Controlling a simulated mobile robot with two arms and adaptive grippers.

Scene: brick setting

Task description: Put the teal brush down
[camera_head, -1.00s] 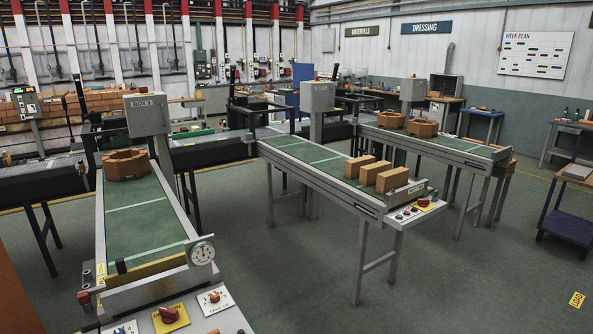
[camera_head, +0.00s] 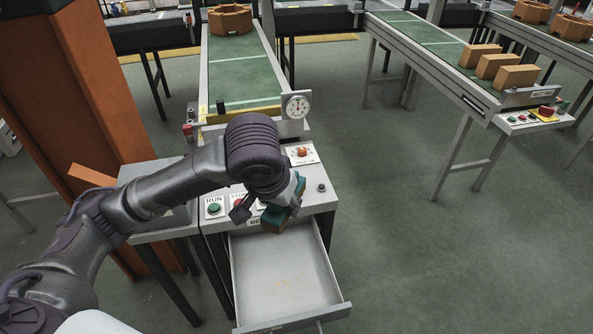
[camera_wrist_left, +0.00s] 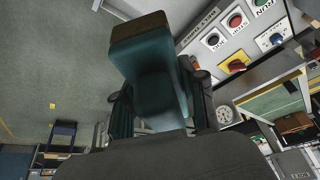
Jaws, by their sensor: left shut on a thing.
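The teal brush (camera_head: 277,218) is in my left gripper (camera_head: 287,200), above the back end of an open drawer (camera_head: 285,282) and in front of the control panel. In the left wrist view the brush (camera_wrist_left: 155,75) shows as a teal block with a brown end (camera_wrist_left: 138,27) pointing away. The fingers of my left gripper (camera_wrist_left: 160,108) are on both sides of it. The brush partly hides the panel's front edge in the head view. The drawer looks empty, with light stains on its floor. My right gripper is not in view.
The control panel (camera_head: 321,200) has a green RUN button (camera_head: 214,208) and an orange knob (camera_head: 301,152). A green conveyor (camera_head: 238,75) with a dial gauge (camera_head: 297,105) stands behind. An orange post (camera_head: 75,110) is at left.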

